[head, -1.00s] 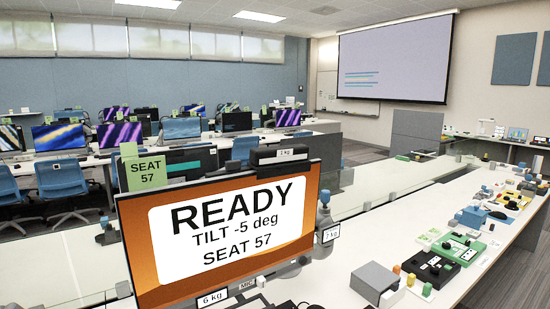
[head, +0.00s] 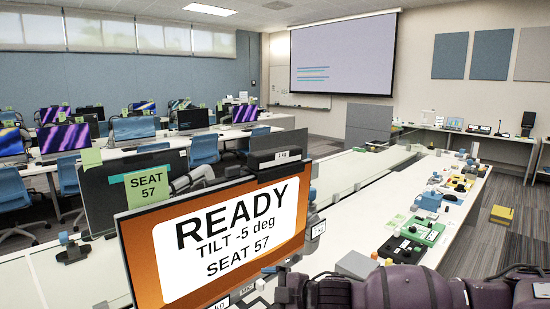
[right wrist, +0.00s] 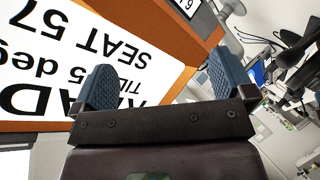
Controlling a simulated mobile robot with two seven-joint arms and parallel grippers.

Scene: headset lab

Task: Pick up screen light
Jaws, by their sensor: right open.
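The orange screen (head: 215,240) reads READY, TILT -5 deg, SEAT 57. My right gripper (head: 290,290) is in front of the screen's lower right corner, below and apart from the dark box. In the right wrist view the right gripper (right wrist: 162,62) is open with nothing between its blue fingers, and the screen (right wrist: 150,85) appears upside down beyond them. My left gripper is not seen.
A grey box (head: 356,264) and a green board (head: 422,230) stand on the long white bench (head: 465,215) to the right. A dark monitor (head: 110,195) with a green SEAT 57 card (head: 147,186) stands behind the screen. Workstations fill the back left.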

